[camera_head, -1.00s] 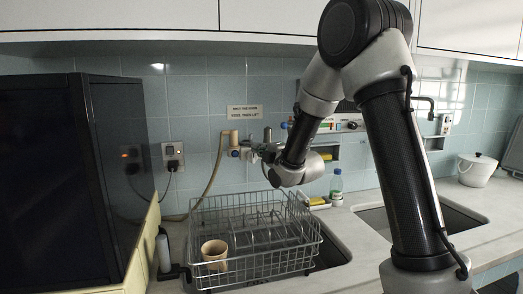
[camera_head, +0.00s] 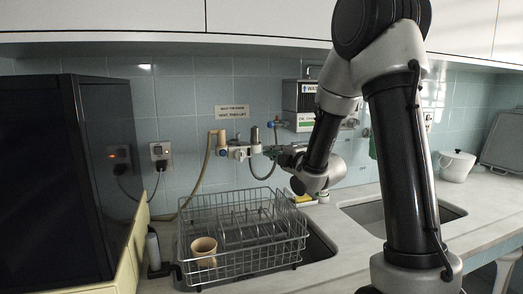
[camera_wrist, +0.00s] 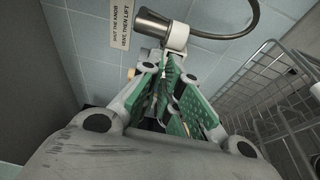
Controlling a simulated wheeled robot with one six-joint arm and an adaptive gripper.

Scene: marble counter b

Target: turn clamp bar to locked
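A wall tap assembly (camera_head: 238,151) with a hose and small fittings sits on the tiles below a printed sign (camera_head: 231,112). I cannot tell for sure which part is the clamp bar. My gripper (camera_head: 280,155) is at the right end of this assembly, partly hidden by my wrist. In the wrist view, my gripper (camera_wrist: 168,75) has green-padded fingers close together, just below a metal cylinder (camera_wrist: 153,22) and a white collar (camera_wrist: 177,38). Whether the fingertips touch or hold a part is unclear. The sign also shows in the wrist view (camera_wrist: 120,24).
A wire dish rack (camera_head: 252,262) with a tan cup (camera_head: 204,250) stands below the gripper. A dark box-shaped appliance (camera_head: 50,180) stands at left. A wall unit (camera_head: 305,100) is behind my arm. A white lidded pot (camera_head: 456,166) stands at right; counter beside the sink is clear.

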